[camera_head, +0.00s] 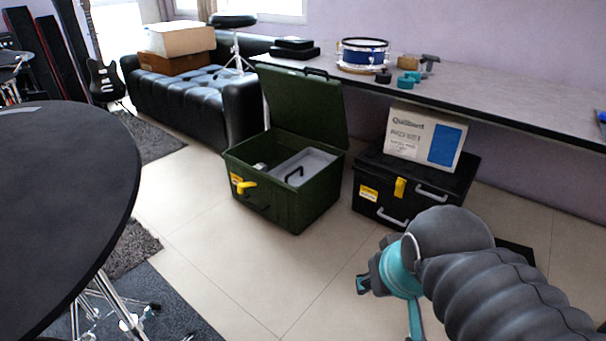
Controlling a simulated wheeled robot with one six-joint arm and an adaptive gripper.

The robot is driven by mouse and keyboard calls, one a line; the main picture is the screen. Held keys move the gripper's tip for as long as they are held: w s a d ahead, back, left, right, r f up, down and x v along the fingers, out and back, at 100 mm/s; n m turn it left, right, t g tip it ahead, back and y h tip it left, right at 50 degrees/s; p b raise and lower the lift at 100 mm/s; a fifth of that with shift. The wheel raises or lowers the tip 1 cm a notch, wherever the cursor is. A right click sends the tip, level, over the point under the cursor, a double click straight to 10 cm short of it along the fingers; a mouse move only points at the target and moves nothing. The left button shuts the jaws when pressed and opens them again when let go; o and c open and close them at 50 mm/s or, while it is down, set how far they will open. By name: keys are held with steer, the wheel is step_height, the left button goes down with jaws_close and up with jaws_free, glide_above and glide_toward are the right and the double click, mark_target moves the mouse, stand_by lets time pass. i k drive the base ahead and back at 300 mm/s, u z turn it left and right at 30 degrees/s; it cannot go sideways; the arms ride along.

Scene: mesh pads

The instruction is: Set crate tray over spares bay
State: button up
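A dark green crate (291,212) stands on the floor with its lid (306,103) raised at the back. A grey tray (308,163) with a dark handle (294,173) sits inside, toward the right side. The left part of the inside is not covered by the tray, and a small pale object (260,166) shows there. This open part may be the spares bay, but no label is readable. My gripper (364,284) is at the lower right, in front of the black case and apart from the crate. Its fingers are small and partly hidden by my arm.
A black case (372,207) with a white and blue box (424,138) on top stands right of the crate. A long bench (480,104) runs behind. Floor before the crate is clear.

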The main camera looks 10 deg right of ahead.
mark_target(300, 168)
steer(key=z, duration=0.1)
steer(key=i, duration=2.2)
steer(key=u, duration=0.4)
